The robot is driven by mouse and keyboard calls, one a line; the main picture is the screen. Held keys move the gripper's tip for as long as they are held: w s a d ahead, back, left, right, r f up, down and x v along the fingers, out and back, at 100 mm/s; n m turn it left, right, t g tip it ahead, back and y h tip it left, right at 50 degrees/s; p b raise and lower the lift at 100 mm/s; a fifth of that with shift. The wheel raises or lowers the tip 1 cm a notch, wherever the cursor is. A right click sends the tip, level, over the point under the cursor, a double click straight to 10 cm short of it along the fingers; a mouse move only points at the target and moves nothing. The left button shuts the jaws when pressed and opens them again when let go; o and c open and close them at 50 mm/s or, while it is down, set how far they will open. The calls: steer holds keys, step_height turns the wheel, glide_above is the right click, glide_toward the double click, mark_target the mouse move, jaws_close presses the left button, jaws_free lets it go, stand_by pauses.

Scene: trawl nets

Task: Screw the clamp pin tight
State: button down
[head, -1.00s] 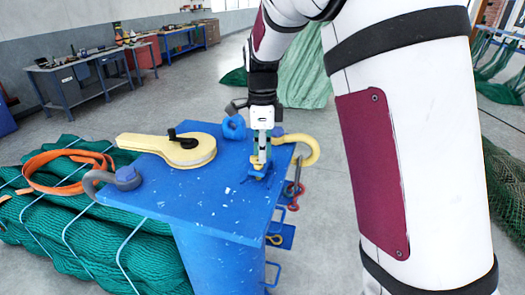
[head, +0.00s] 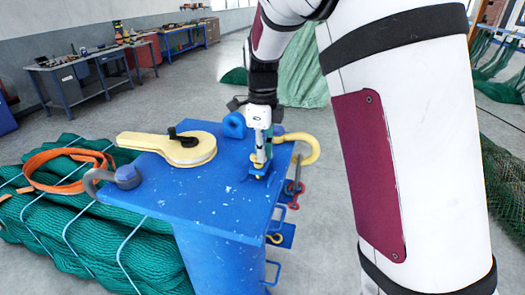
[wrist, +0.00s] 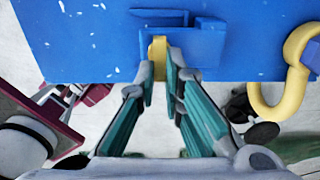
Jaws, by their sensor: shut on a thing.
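The clamp pin (wrist: 157,48) is a small yellow piece. It stands at a blue clamp block (wrist: 196,46) on the edge of the blue table top. My gripper (wrist: 160,75) is shut on the pin, with one finger on each side of it in the wrist view. In the head view, my gripper (head: 261,158) points down over the blue clamp block (head: 262,170) near the right side of the table top. Only a little of the yellow pin shows there below the fingers. The threads and the pin's lower end are hidden.
A yellow hook (head: 305,148) curves off the table's right edge, close to my gripper. Green netting (head: 70,225) lies left.

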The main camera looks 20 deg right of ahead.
steer(key=c, duration=1.7)
jaws_free()
steer(key=shift+w+r, duration=0.1)
steer(key=shift+r, duration=0.05)
step_height(320, 180, up, 12)
